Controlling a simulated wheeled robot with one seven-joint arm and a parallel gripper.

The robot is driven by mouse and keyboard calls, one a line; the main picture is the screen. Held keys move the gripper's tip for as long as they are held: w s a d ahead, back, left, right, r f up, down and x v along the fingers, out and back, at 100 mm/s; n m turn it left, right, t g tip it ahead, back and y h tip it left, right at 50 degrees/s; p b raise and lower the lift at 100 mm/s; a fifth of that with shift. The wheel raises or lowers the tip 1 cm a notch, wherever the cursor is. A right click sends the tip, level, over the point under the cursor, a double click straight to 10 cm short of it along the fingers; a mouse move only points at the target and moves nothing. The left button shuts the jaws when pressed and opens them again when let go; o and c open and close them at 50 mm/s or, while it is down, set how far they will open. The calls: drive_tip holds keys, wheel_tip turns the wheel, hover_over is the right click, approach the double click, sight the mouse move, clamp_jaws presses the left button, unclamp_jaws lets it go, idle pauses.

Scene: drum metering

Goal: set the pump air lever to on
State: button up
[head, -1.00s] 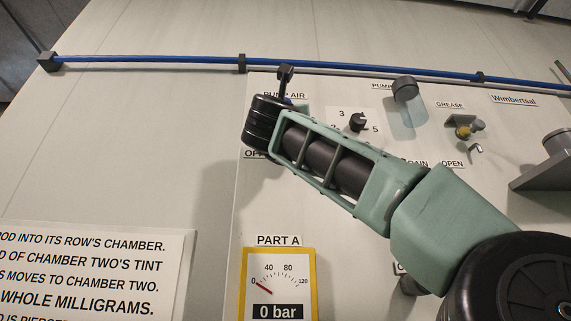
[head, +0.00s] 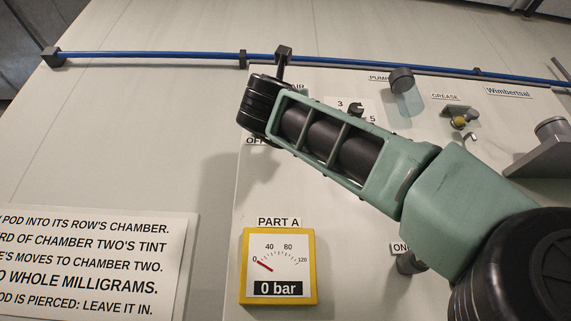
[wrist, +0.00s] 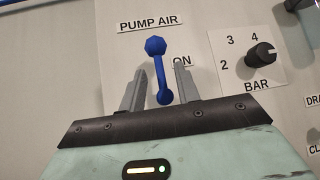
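The pump air lever (wrist: 156,47) is blue with a faceted knob. The ON label (wrist: 182,62) is to the right of the lever. My gripper (wrist: 161,84) is open, with one grey finger on each side of the lever's lower part and visible gaps beside it. In the head view my arm hides the lever and the fingers. The OFF label (head: 257,141) partly shows below my wrist there.
A black selector knob (wrist: 260,56) marked BAR is right of the lever. The PART A gauge (head: 278,266) reads 0 bar. A blue hose (head: 160,56) runs along the panel top with dark clips. A grease fitting (head: 460,121) and a grey bracket (head: 545,150) are farther right.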

drive_tip(key=b+v, duration=0.8)
drive_tip(key=v, duration=0.5)
drive_tip(key=shift+s+b, duration=0.2)
drive_tip(key=shift+b, duration=0.2)
